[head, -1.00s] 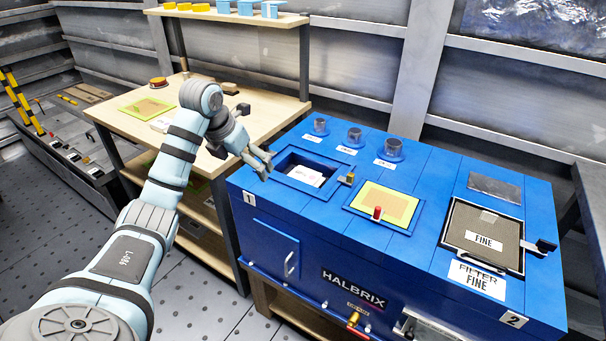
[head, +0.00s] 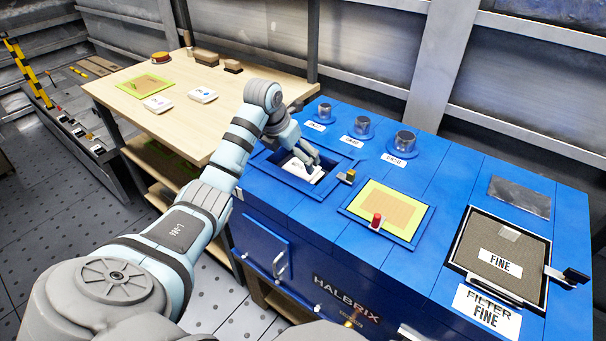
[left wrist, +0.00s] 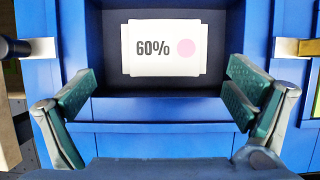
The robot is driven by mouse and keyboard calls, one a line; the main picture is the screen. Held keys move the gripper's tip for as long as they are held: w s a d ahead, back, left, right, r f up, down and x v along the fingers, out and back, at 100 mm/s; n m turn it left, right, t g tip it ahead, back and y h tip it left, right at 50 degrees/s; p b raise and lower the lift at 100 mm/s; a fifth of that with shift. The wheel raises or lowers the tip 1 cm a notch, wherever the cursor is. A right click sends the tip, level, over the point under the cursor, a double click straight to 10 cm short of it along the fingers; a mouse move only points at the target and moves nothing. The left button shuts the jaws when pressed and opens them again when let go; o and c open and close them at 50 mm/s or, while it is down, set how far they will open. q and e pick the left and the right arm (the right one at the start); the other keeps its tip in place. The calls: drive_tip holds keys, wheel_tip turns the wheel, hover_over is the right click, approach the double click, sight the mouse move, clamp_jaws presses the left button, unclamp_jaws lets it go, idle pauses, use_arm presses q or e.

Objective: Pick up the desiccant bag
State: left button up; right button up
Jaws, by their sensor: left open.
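The desiccant bag is a white packet (left wrist: 163,48) marked "60%" with a pink dot, lying in a dark recess of the blue machine. In the head view the white bag (head: 297,168) shows in the square recess (head: 330,184), partly hidden by my left gripper. My left gripper (head: 312,160) is over the recess. In the left wrist view its two green-padded fingers (left wrist: 160,103) are wide apart and empty, with the bag ahead between and beyond them, not touched. My right gripper is not in view.
On the blue machine (head: 260,215) are a yellow-green panel with a red knob (head: 377,220), several grey caps (head: 362,126) and a filter marked FINE (head: 500,262). A wooden table (head: 215,83) behind holds two white packets (head: 202,95). A small latch (head: 348,176) sits by the recess edge.

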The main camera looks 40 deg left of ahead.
sight(300, 169)
use_arm(q)
drive_tip(key=x, duration=0.2)
drive_tip(key=b+x, duration=0.1)
drive_tip(key=x, duration=0.1)
drive_tip(key=b+x, duration=0.1)
drive_tip(key=shift+d+f, duration=0.35)
drive_tip(key=shift+f, duration=0.2)
drive_tip(key=shift+c, duration=0.5)
drive_tip(key=c, duration=1.3)
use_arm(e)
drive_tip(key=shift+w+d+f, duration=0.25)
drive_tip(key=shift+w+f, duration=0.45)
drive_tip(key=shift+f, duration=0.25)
